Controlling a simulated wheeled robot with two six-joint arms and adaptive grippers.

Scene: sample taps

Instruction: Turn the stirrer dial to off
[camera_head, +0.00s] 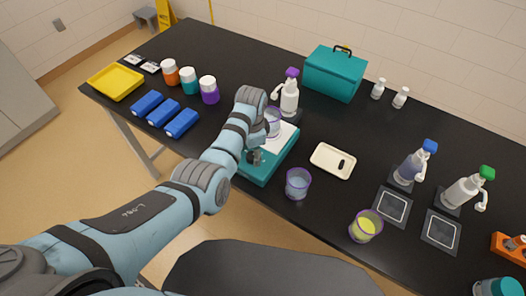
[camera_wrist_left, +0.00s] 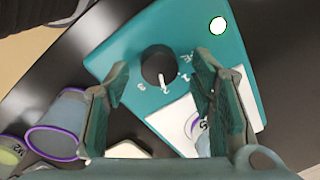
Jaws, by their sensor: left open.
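The stirrer (camera_head: 261,170) is a teal box with a white top plate, near the table's front edge. A clear beaker (camera_head: 273,122) stands on the plate. In the left wrist view, the stirrer (camera_wrist_left: 130,40) shows its dark round dial (camera_wrist_left: 158,62) with a white pointer mark and small white labels beside it. My left gripper (camera_wrist_left: 161,72) is open, one finger on each side of the dial, with visible gaps. In the head view, my left gripper (camera_head: 254,156) is over the stirrer's front part and hides most of the dial. My right gripper is not in view.
A clear beaker (camera_head: 298,183) stands just right of the stirrer, near a white tray (camera_head: 333,160) and a beaker with yellow liquid (camera_head: 365,226). A purple-capped bottle (camera_head: 289,97) stands behind the stirrer. A teal case (camera_head: 335,75) is at the back.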

